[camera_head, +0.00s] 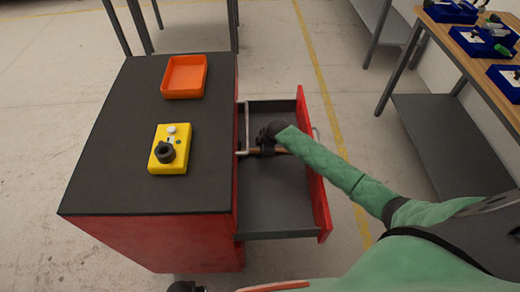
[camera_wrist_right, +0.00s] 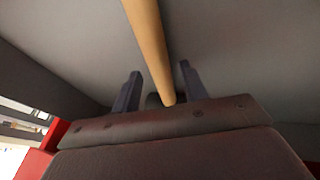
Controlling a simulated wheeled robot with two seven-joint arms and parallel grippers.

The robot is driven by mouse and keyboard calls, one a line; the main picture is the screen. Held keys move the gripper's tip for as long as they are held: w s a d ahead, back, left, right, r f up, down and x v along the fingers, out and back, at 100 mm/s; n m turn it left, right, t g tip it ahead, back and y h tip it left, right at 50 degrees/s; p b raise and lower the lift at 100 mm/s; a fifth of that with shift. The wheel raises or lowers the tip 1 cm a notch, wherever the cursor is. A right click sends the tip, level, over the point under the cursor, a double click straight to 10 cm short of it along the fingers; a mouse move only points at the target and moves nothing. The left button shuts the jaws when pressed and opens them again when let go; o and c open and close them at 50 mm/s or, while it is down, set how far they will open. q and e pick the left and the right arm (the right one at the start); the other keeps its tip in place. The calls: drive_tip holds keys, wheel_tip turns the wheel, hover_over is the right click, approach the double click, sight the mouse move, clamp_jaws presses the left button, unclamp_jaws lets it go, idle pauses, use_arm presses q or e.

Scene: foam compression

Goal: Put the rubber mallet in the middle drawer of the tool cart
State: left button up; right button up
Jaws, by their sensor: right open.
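The tool cart (camera_head: 110,160) is red with a dark grey top, and one of its drawers (camera_head: 270,215) is pulled out to the right. I cannot tell which level it is. The mallet's wooden handle (camera_head: 281,151) shows inside the drawer area, partly behind my right gripper (camera_head: 266,140). In the right wrist view the handle (camera_wrist_right: 148,45) runs between the two dark fingers of my right gripper (camera_wrist_right: 158,80), which is open around it. The mallet's head cannot be made out. A dark part at the bottom edge seems to be my left gripper (camera_head: 185,287), mostly cut off.
An orange tray (camera_head: 185,77) and a yellow box with a black knob (camera_head: 168,155) stand on the cart top. A thin light rod (camera_head: 247,125) shows at the drawer's left side. A wooden workbench (camera_head: 470,45) with blue bins is at the right. The drawer's front part is clear.

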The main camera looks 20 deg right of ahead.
drive_tip(key=shift+s+d+r, duration=0.15)
drive_tip(key=shift+d+r, duration=0.05)
drive_tip(key=shift+r, duration=0.2)
use_arm(q)
wheel_tip(320, 180, up, 9)
drive_tip(key=w+d+b, duration=0.1)
drive_tip(key=w+b, duration=0.1)
drive_tip(key=shift+r, duration=0.15)
use_arm(e)
drive_tip(key=v, duration=1)
drive_tip(key=shift+r, duration=0.35)
drive_tip(key=shift+s, duration=0.15)
